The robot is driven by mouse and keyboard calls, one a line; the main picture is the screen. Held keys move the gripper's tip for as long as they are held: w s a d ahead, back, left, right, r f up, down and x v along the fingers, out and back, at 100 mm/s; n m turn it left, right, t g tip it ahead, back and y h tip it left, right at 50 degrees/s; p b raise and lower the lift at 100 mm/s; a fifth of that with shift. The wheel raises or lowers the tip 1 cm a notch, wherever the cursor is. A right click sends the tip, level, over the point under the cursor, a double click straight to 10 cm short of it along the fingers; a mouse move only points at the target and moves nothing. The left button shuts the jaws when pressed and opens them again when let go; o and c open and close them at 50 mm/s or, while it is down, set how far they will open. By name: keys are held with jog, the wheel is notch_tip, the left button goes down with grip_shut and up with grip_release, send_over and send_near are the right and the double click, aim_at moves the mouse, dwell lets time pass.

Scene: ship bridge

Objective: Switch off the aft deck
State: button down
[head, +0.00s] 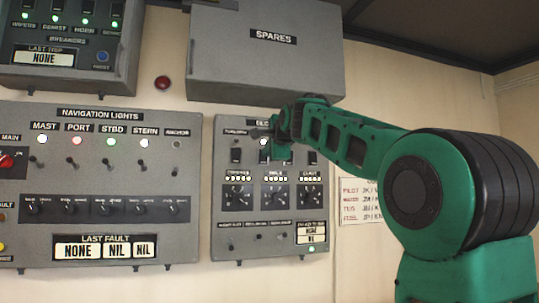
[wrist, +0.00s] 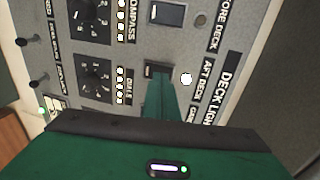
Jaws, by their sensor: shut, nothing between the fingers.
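The deck lights panel (head: 228,190) is on the wall right of the navigation lights panel, partly hidden by my arm. In the wrist view the panel appears turned sideways. The AFT DECK label (wrist: 208,80) sits beside a lit white lamp (wrist: 186,79) and a dark rocker switch (wrist: 157,70). My gripper (wrist: 161,84) is shut and empty, its tip at the lower edge of this rocker and partly covering it. I cannot tell whether it touches. The FORE DECK rocker (wrist: 167,15) is beside it, with its lamp (wrist: 201,20) dark.
Three rotary dimmer knobs (head: 238,196) and small toggles sit below the rockers. The grey SPARES box (head: 265,70) juts out above. The navigation lights panel (head: 100,235) is at left. A paper notice (head: 362,200) hangs behind my arm.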

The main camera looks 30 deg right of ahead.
jog(key=shift+w+d+r, duration=0.1)
jog(key=shift+w+d, duration=0.1)
jog(key=shift+w, duration=0.5)
jog(key=shift+w+d+r, duration=0.1)
jog(key=shift+w+r, duration=0.05)
jog(key=shift+w, duration=0.15)
jog(key=r+v, duration=0.2)
jog(key=v, duration=1.1)
jog(key=shift+r, duration=0.1)
